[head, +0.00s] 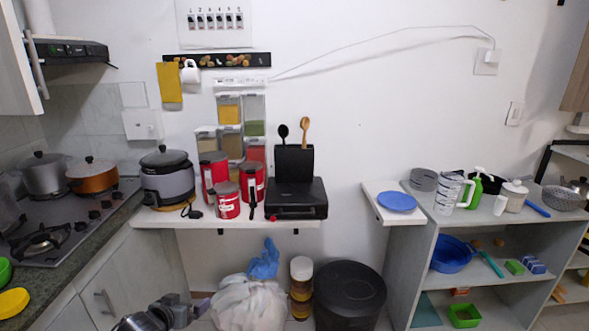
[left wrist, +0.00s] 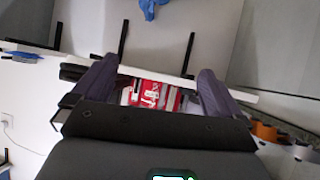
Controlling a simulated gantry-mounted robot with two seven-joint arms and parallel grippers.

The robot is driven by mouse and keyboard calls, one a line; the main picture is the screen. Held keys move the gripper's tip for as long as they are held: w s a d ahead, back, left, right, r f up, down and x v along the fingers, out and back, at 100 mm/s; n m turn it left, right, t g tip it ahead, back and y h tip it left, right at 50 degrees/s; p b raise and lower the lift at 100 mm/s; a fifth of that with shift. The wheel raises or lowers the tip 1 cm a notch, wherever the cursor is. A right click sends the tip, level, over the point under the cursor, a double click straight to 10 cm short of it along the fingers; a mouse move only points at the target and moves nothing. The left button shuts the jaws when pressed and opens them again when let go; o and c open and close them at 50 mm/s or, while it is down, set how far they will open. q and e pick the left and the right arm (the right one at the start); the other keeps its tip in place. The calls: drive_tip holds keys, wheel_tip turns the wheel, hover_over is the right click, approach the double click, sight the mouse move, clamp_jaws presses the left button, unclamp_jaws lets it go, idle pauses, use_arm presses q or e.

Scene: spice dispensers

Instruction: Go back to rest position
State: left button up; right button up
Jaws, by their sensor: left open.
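My left gripper (head: 185,310) is at the bottom of the head view, low in front of the white shelf and left of a white plastic bag. In the left wrist view my left gripper (left wrist: 154,82) has its two dark purple fingers spread wide, with nothing held between them. Red canisters (left wrist: 150,94) show in the gap, beyond the fingers. The spice dispensers (head: 229,112) hang on the wall above the shelf, with yellow, green and red contents. Red canisters (head: 228,200) stand below them. My right gripper is in neither view.
The white shelf (head: 240,222) also holds a rice cooker (head: 167,178) and a black appliance (head: 296,200). Below are the white bag (head: 248,303), stacked jars (head: 301,285) and a black bin (head: 347,290). A stove counter is left; a grey shelf unit (head: 400,270) is right.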

use_arm(q)
drive_tip(key=s+a+f+n+g+y, duration=0.1)
drive_tip(key=s+a+f+g+y, duration=0.3)
drive_tip(key=a, duration=0.3)
drive_tip(key=s+a+f+n+g+y, duration=0.1)
drive_tip(key=s+a+g+y, duration=0.1)
drive_tip(key=s+a+g, duration=0.3)
drive_tip(key=s+d+f+m+h, duration=0.1)
drive_tip(key=s+d+f, duration=0.2)
drive_tip(key=s+d, duration=0.45)
drive_tip(key=s+d+f+m+t+h, duration=0.1)
drive_tip(key=s+d+f, duration=0.25)
drive_tip(key=s, duration=0.65)
drive_tip(key=s+d+f+m+h, duration=0.1)
drive_tip(key=s+d+f, duration=0.2)
drive_tip(key=s+d, duration=0.45)
drive_tip(key=s+d+r+h, duration=0.1)
drive_tip(key=s+r, duration=0.2)
drive_tip(key=s, duration=0.7)
wheel_tip(320, 180, up, 24)
drive_tip(key=s+p, duration=0.1)
drive_tip(key=p, duration=2.2)
drive_tip(key=shift+d, duration=0.25)
drive_tip(key=shift+s, duration=0.1)
